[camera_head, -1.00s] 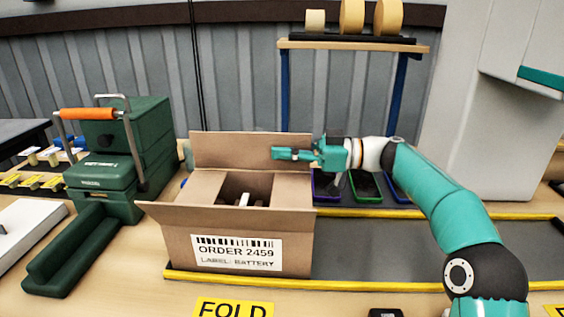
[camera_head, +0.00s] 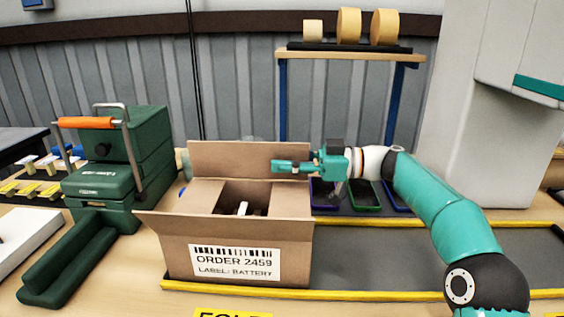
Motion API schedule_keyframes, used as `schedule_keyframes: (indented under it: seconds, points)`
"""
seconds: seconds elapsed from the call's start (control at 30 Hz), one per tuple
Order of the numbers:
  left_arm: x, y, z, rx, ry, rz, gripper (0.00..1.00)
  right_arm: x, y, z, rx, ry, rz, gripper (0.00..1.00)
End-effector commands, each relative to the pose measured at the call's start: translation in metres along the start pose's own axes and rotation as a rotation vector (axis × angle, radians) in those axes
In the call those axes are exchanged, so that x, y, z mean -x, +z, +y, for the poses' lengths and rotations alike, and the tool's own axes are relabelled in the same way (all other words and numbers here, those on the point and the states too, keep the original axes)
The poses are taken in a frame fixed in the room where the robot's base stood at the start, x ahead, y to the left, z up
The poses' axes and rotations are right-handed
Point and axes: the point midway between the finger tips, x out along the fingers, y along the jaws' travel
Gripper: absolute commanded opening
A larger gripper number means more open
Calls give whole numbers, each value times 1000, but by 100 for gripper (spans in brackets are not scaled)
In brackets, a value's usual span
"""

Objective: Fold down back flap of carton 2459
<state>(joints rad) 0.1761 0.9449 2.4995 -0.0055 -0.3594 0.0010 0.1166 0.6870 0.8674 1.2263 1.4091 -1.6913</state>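Carton 2459 (camera_head: 185,255) stands on the bench left of centre, its label reading "ORDER 2459". Its back flap (camera_head: 235,160) stands up at the rear. Its front flap (camera_head: 225,225) tilts out toward me. The two side flaps lie folded inward, with a gap between them where a white item (camera_head: 242,208) shows inside. My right gripper (camera_head: 280,166) is in front of the right part of the back flap, pointing left. Its fingers look closed together with nothing visible between them; whether it touches the flap I cannot tell. My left gripper is not in view.
A green machine (camera_head: 120,160) with an orange handle stands left of the carton. Small coloured trays (camera_head: 365,195) lie behind and right. A shelf (camera_head: 350,52) with tape rolls stands at the back. The grey strip (camera_head: 380,260) right of the carton is clear.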

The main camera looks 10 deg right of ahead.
Motion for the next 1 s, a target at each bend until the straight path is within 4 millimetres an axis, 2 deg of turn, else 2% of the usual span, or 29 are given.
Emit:
schedule_keyframes:
  seconds: [0.17, 0.43, 0.6, 0.73, 1.0]
  points:
    - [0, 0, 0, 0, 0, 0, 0, 26, 0, 1, 1, 5, 0, 29]
    - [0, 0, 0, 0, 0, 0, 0, 80, 2, 2, 0, 5, -1, 29]
    - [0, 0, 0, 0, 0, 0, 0, 104, 2, 1, 0, 2, 0, 29]
    - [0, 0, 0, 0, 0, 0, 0, 113, 2, 1, -2, 0, -1, 29]
    - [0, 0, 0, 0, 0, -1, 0, 114, 2, 0, -2, -1, -1, 29]
